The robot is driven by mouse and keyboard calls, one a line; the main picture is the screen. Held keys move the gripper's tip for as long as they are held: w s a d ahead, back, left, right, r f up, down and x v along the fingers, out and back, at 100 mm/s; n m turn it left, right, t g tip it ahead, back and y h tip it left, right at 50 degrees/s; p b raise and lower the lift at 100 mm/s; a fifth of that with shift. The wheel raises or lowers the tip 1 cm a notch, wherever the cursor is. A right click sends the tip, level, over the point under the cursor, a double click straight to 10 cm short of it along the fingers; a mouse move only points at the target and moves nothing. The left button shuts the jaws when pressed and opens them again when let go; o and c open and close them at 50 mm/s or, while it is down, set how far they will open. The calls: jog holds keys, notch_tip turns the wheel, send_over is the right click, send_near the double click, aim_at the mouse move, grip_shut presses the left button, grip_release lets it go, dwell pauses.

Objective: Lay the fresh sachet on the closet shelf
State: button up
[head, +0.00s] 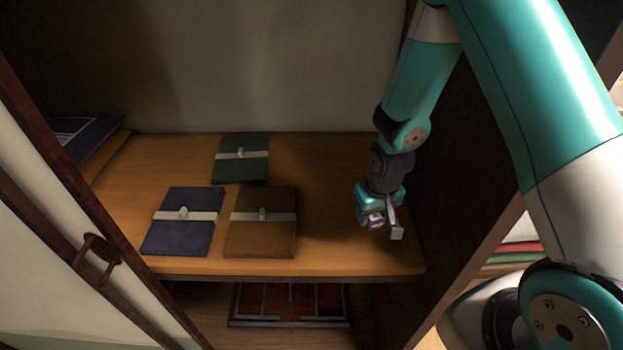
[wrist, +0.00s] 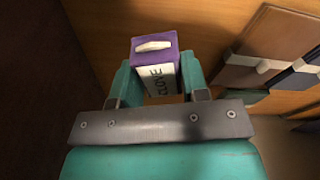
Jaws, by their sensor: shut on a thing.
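My gripper (head: 378,217) is over the right part of the wooden closet shelf (head: 330,240), near the closet's dark right wall. It is shut on a small purple sachet (wrist: 156,66) with a white label reading "CLOVE" and a white piece on top. In the head view the sachet (head: 376,219) is mostly hidden between the fingers. In the wrist view it sits between the two teal fingers, with the shelf surface beyond. I cannot tell whether its bottom touches the shelf.
A brown folded bundle (head: 262,222), a dark blue bundle (head: 183,221) and a green bundle (head: 241,158) lie left of my gripper. A sliding door (head: 75,240) stands at the left. A red patterned item (head: 290,303) lies below the shelf. Bare shelf separates the brown bundle from my gripper.

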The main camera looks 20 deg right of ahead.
jog(key=w+b, duration=0.1)
jog(key=b, duration=0.1)
jog(key=w+a+f+b, duration=0.1)
jog(key=w+b, duration=0.1)
jog(key=b, duration=0.1)
jog(key=shift+a+f+m, duration=0.15)
jog(key=shift+m, duration=0.25)
jog(key=w+a+r+m+b, duration=0.1)
jog(key=w+a+b, duration=0.2)
jog(key=b, duration=0.3)
notch_tip(320, 180, up, 5)
jog(key=m+b, duration=0.2)
jog(key=b, duration=0.6)
send_over(324, 246)
jog(key=f, duration=1.8)
jog(key=shift+s+a+f, duration=0.1)
jog(key=shift+s+f, duration=0.1)
jog(key=shift+f, duration=0.2)
jog(key=o, duration=0.9)
jog(key=shift+f, duration=0.1)
